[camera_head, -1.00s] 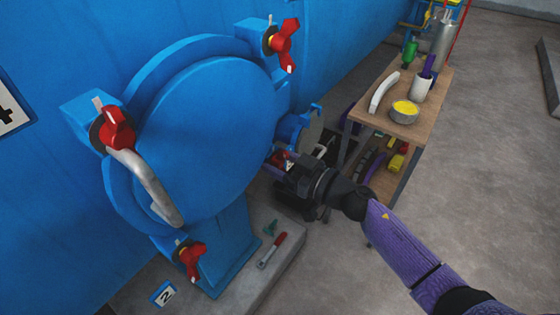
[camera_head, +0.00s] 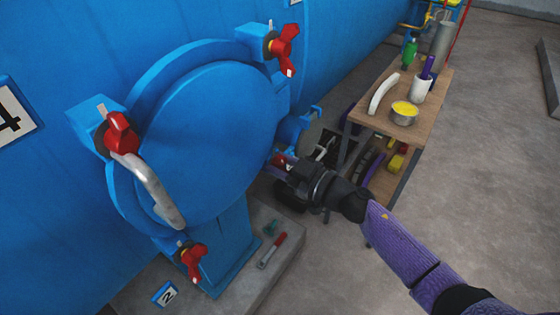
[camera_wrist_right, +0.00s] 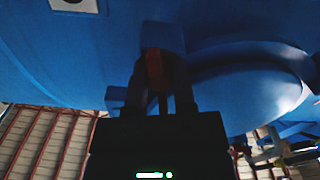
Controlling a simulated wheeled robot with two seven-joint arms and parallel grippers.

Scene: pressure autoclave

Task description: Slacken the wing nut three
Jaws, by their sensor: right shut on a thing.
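The round blue autoclave door (camera_head: 205,130) has red wing nuts around its rim: one at the top right (camera_head: 283,48), one at the upper left (camera_head: 121,133) and one at the bottom (camera_head: 192,260). Another red wing nut (camera_head: 279,160) sits at the lower right of the rim, mostly hidden by my right gripper (camera_head: 286,167). The gripper is shut on it. In the right wrist view the red wing nut (camera_wrist_right: 155,70) shows dark between the two fingers. No number is readable beside it. My left gripper is out of view.
A curved grey handle (camera_head: 158,190) crosses the door's left side. A wooden-topped cart (camera_head: 425,98) with a bowl and a cup stands at right, near my right arm. A red-handled tool (camera_head: 272,250) lies on the grey plinth. Open floor is at right.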

